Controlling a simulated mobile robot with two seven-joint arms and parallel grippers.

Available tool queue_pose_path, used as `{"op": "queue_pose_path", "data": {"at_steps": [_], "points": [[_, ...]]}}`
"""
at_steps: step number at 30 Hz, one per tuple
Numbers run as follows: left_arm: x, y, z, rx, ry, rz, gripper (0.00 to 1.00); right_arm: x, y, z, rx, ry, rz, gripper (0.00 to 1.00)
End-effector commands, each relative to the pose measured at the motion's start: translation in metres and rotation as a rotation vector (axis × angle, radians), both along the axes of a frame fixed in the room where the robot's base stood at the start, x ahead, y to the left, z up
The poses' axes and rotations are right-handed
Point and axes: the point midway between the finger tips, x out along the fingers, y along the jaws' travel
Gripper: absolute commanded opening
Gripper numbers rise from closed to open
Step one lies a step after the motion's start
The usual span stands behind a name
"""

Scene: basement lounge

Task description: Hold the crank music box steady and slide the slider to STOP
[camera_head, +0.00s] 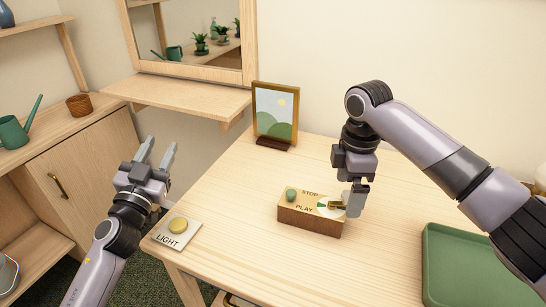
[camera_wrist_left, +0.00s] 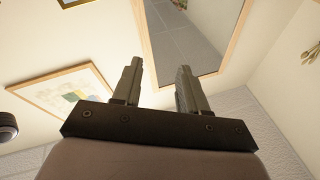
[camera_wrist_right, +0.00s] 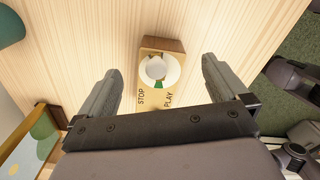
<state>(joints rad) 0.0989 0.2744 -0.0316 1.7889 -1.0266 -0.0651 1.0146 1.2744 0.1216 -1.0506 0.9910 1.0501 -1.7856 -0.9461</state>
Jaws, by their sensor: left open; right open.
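The wooden music box (camera_head: 312,218) sits on the table, with STOP and PLAY printed on top. A green knob (camera_head: 291,194) is at its left end. A pale disc with a green wedge (camera_head: 327,205) is toward its right end. The right wrist view shows the box (camera_wrist_right: 150,101) and a round whitish knob (camera_wrist_right: 156,68) over the disc. My right gripper (camera_head: 355,203) is open at the box's right end, fingers down; in its wrist view the box lies between the spread fingers, with gaps. My left gripper (camera_head: 158,153) is open and empty, left of the table.
A LIGHT switch plate (camera_head: 176,231) with a yellow button is at the table's left edge. A green tray (camera_head: 470,265) lies at the right. A framed picture (camera_head: 275,115) stands behind. The table between the plate and box is clear.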

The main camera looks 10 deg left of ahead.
Motion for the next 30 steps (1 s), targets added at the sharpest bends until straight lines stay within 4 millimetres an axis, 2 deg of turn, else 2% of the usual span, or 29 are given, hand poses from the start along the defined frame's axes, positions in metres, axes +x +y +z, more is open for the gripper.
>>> {"op": "queue_pose_path", "data": {"at_steps": [4,9,15,20,24,30], "points": [[0.010,-0.042,0.018,0.042,-0.051,-0.220,0.43,0.000,0.000,0.000,0.000,0.000,0.000,1.00],[0.014,-0.087,0.022,0.097,-0.027,-0.472,0.43,0.000,0.000,0.000,0.000,0.000,0.000,1.00],[0.011,-0.129,0.007,0.175,0.110,-0.738,0.43,0.000,0.000,0.000,0.000,0.000,0.000,1.00],[0.006,-0.154,-0.012,0.280,0.274,-0.913,0.43,0.000,0.000,0.000,0.000,0.000,0.000,1.00],[0.000,-0.187,-0.016,0.545,0.321,-1.054,0.43,0.000,0.000,0.000,0.000,0.000,0.000,1.00],[-0.010,-0.235,-0.004,1.037,0.116,-1.179,0.43,0.000,0.000,0.000,0.000,0.000,0.000,1.00]]}}
